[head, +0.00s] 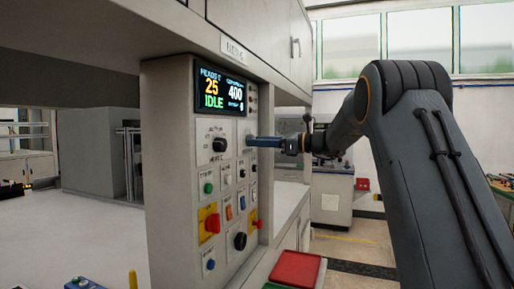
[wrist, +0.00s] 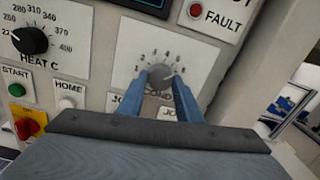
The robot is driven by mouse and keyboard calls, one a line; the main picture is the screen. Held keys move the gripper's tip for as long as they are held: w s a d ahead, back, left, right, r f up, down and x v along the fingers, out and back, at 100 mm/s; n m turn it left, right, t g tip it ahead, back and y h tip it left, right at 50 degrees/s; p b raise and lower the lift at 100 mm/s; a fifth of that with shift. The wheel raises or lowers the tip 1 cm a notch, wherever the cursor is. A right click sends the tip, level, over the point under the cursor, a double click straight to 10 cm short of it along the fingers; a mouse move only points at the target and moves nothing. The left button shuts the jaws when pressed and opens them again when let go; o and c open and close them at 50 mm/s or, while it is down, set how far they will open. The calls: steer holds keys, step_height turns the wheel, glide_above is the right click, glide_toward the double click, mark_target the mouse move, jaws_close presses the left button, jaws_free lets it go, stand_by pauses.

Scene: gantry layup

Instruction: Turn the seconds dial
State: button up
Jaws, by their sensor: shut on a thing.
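The seconds dial (wrist: 161,76) is a grey round knob on a pale plate with a printed number scale, in the middle of the wrist view. Its label below is partly hidden by my gripper. My gripper (wrist: 160,84) has its two blue fingers shut on the knob, one on each side. In the head view my gripper (head: 250,142) reaches the control panel (head: 170,190) from the right, below the display, and hides the dial there.
The display (head: 221,92) reads 25, 400 and IDLE. The black heat dial (wrist: 30,40) is left of the seconds dial. Start (wrist: 16,90) and home (wrist: 67,103) buttons sit lower left. A red-and-yellow switch (head: 210,223) is lower on the panel. A red tray (head: 294,269) lies in front.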

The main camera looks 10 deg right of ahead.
steer(key=n+b, duration=0.8)
steer(key=b, duration=0.2)
steer(key=n+b, duration=0.7)
steer(key=b, duration=0.2)
steer(key=shift+w+d+r+n+b, duration=0.1)
steer(key=shift+w+d+n+b, duration=0.05)
steer(key=shift+n+b, duration=0.25)
steer(key=o, duration=1)
steer(key=shift+o, duration=0.2)
steer(key=v, duration=0.7)
steer(key=shift+s+d+b, duration=0.25)
steer(key=shift+d+b, duration=0.1)
